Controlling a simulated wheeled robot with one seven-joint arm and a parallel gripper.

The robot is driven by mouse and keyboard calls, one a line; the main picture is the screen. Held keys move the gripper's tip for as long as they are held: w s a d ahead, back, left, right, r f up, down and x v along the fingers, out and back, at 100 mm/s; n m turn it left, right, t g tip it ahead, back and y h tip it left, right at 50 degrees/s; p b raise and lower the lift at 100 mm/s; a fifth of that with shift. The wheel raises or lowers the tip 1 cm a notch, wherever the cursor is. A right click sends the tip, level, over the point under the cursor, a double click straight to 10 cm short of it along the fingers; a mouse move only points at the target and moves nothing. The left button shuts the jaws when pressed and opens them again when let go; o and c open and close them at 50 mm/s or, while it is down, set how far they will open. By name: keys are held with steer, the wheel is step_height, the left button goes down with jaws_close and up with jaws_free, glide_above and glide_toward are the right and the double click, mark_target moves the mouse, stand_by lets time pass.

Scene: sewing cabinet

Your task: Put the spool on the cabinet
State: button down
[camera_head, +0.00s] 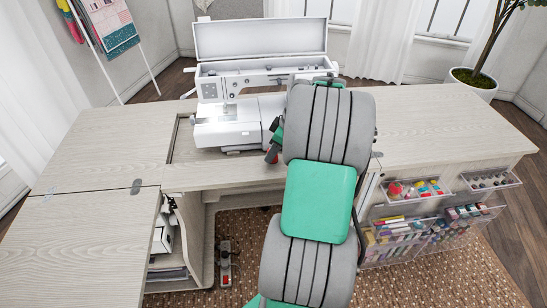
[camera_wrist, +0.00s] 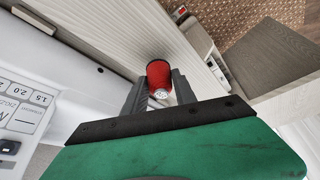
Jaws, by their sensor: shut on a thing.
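The red spool (camera_wrist: 158,74) is between the two fingertips of my gripper (camera_wrist: 160,86) in the wrist view. The gripper is shut on it. In the head view my gripper (camera_head: 272,148) is at the left of my arm, close to the sewing machine, and mostly hidden by the arm; a small patch of red shows there. The sewing cabinet (camera_head: 95,145) has a pale wood top that spreads left and right of the machine. In the wrist view the pale wood (camera_wrist: 115,38) lies behind the spool. I cannot tell whether the spool touches it.
The white sewing machine (camera_head: 228,135) with its raised lid stands at the middle of the cabinet. Clear bins (camera_head: 405,230) with colourful supplies hang at the front right. Both the left and right parts of the top are bare. A potted plant (camera_head: 470,83) stands behind right.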

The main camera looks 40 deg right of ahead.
steer(key=shift+f, duration=1.3)
steer(key=c, duration=1)
jaws_free()
steer(key=p+v, duration=0.2)
steer(key=v, duration=1)
steer(key=w+a+m+g, duration=0.1)
steer(key=a+m+g, duration=0.1)
steer(key=a, duration=2.1)
steer(key=s+a+f+m+h, duration=0.1)
steer(key=s+a+f+m, duration=0.2)
steer(key=s+a, duration=0.7)
step_height(320, 180, down, 3)
steer(key=shift+r+h, duration=0.25)
steer(key=shift+h, duration=0.15)
